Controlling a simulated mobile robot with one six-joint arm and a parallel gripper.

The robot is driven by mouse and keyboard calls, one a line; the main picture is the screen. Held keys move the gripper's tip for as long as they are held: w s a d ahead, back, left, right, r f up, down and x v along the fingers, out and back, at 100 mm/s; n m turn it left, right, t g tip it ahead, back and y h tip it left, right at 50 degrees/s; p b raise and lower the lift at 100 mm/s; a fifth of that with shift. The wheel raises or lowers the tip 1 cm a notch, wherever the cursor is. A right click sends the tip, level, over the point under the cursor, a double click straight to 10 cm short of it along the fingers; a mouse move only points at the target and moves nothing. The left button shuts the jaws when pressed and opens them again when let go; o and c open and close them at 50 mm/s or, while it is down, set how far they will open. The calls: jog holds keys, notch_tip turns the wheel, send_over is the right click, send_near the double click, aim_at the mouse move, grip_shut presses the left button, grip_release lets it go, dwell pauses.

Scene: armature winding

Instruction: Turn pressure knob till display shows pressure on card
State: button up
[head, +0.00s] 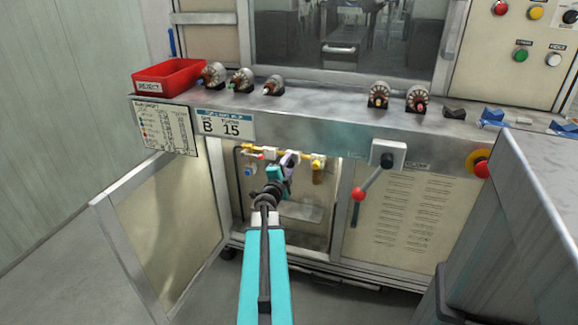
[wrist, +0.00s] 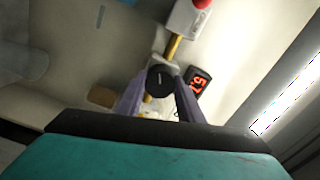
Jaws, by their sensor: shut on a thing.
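The pressure knob (wrist: 159,80) is black and round, with a light line on its face, in the wrist view. My gripper (wrist: 160,88) has one finger on each side of it and is shut on it. The small black display (wrist: 199,82) beside the right finger shows tilted red digits that look like 5.2. In the head view my gripper (head: 288,163) reaches into the open cabinet and hides the knob. The card (head: 225,124) on the bench's front edge reads B and 15; its small headings are too small to read.
A printed chart (head: 163,125) hangs left of the card, below a red reject bin (head: 170,77). The open cabinet door (head: 160,225) stands left of my arm. A red-knobbed lever (head: 370,183) is to the right. Several armatures (head: 378,95) stand on the bench.

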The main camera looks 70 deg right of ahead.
aim_at(289, 164)
jog(key=shift+s+f, duration=0.1)
jog(key=shift+s, duration=0.05)
jog(key=o, duration=1.1)
jog(key=shift+c, duration=0.2)
jog(key=shift+a+p, duration=0.3)
jog(key=shift+a, duration=2.45)
jog(key=a+p, duration=0.1)
jog(key=p, duration=0.1)
jog(key=a+p, duration=0.2)
jog(key=shift+s+a+r, duration=0.1)
jog(key=shift+a+r, duration=0.05)
jog(key=shift+r, duration=0.05)
jog(key=shift+a+p, duration=0.35)
jog(key=shift+p, duration=0.8)
